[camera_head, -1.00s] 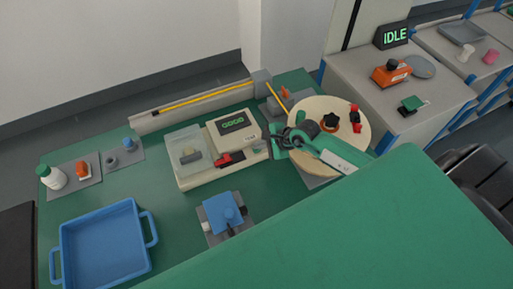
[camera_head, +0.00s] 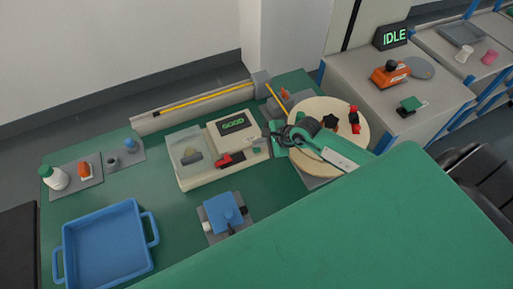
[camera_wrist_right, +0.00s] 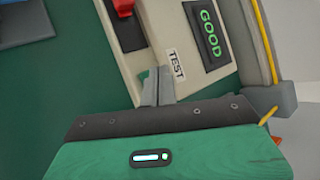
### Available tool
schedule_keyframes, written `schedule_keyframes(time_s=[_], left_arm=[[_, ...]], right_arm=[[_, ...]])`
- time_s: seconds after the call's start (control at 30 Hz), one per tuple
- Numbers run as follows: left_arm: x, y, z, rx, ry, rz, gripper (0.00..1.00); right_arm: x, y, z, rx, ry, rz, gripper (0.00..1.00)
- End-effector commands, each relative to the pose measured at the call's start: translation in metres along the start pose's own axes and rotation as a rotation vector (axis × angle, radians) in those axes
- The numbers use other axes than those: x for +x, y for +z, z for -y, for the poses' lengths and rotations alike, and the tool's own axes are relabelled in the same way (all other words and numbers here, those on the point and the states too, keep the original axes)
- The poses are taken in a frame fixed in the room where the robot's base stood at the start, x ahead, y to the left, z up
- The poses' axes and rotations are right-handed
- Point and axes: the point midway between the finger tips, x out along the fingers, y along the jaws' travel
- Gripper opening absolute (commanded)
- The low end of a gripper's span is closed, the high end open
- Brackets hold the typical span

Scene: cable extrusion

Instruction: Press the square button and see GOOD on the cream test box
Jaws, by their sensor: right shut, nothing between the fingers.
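The cream test box (camera_head: 215,140) stands on the green table, with a clear lidded part at its left and a red clamp-like piece (camera_head: 229,159) at its front. Its dark display (camera_head: 233,123) reads GOOD in green, and also in the right wrist view (camera_wrist_right: 209,34). A TEST label (camera_wrist_right: 175,64) sits beside the display. The small green square button (camera_head: 257,150) is at the box's right end; in the wrist view the fingers mostly hide it. My right gripper (camera_head: 267,139) is shut and empty, its tips close to the button; contact cannot be told. My left gripper is not in view.
A round cream disc (camera_head: 318,163) with small parts lies under my right arm. A blue fixture (camera_head: 223,211) and a blue tray (camera_head: 106,245) are at the front left. A rail with a yellow cable (camera_head: 200,100) runs behind the box. Another display (camera_head: 394,36) reads IDLE.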

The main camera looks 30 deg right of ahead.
Motion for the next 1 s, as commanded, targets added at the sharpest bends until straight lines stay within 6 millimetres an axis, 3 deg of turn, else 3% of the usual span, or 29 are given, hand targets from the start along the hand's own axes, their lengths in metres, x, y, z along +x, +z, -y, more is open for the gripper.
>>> schedule_keyframes(time_s=[0.5, 1.0], left_arm=[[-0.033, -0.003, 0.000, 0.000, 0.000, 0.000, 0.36], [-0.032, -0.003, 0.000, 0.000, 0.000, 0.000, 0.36]], right_arm=[[-0.034, 0.024, 0.025, -0.001, 0.000, 0.000, 0.00], [-0.034, 0.025, 0.025, 0.000, 0.000, 0.000, 0.00]])
